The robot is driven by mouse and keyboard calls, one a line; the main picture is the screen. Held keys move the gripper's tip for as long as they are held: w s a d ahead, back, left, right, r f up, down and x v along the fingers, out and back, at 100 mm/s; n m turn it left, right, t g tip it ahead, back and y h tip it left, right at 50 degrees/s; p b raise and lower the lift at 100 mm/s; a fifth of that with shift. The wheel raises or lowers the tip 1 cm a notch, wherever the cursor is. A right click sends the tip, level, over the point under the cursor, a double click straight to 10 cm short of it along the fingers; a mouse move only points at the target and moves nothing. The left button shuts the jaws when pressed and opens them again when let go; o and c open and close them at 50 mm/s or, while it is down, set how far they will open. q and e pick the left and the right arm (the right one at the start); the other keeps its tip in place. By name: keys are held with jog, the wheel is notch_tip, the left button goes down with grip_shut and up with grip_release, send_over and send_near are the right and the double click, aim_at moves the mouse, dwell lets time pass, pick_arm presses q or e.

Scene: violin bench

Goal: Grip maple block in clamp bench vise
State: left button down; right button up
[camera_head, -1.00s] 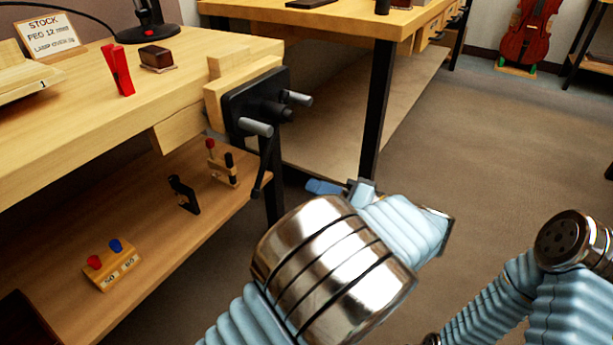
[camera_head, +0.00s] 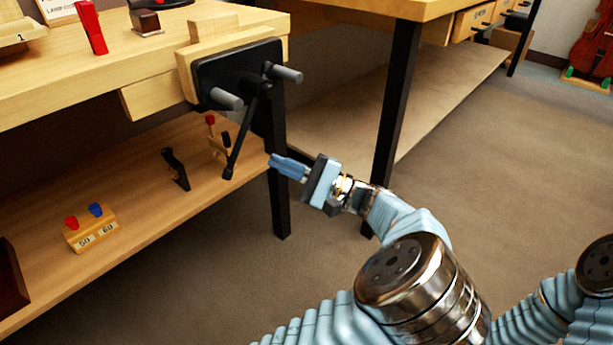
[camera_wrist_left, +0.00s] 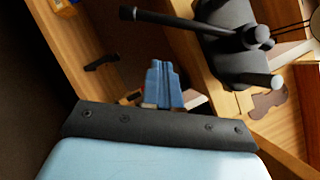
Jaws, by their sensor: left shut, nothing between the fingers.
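The bench vise (camera_head: 235,70) is on the bench end, with a black front plate, grey rods and a black handle (camera_head: 243,132) slanting down. A pale block (camera_head: 213,27), apparently the maple block, stands at the top behind the wooden jaw facing (camera_head: 188,80); whether the jaws press on it cannot be told. My left gripper (camera_head: 290,167), with blue fingers, is shut and empty, right of the handle's lower end and apart from it. In the left wrist view, the fingers (camera_wrist_left: 165,85) are together, with the handle (camera_wrist_left: 170,19) and vise (camera_wrist_left: 240,45) beyond. My right gripper is out of view.
The lower shelf holds a block with red and blue knobs (camera_head: 92,228) and a small black tool (camera_head: 175,168). A red clamp-like piece (camera_head: 91,27) stands on the bench top. Dark table legs (camera_head: 397,110) rise behind my left arm. Open floor lies to the right.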

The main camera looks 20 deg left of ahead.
pick_arm(q)
jog(key=shift+s+a+r+b, duration=0.15)
jog(key=shift+s+a+r, duration=0.3)
jog(key=shift+a, duration=0.2)
jog(key=shift+s+a+r+b, duration=0.1)
jog(key=shift+s+a+r, duration=0.4)
jog(key=shift+a, duration=0.2)
jog(key=shift+s+a+r+b, duration=0.15)
jog(key=shift+s+a+r, duration=0.3)
jog(key=shift+a, duration=0.2)
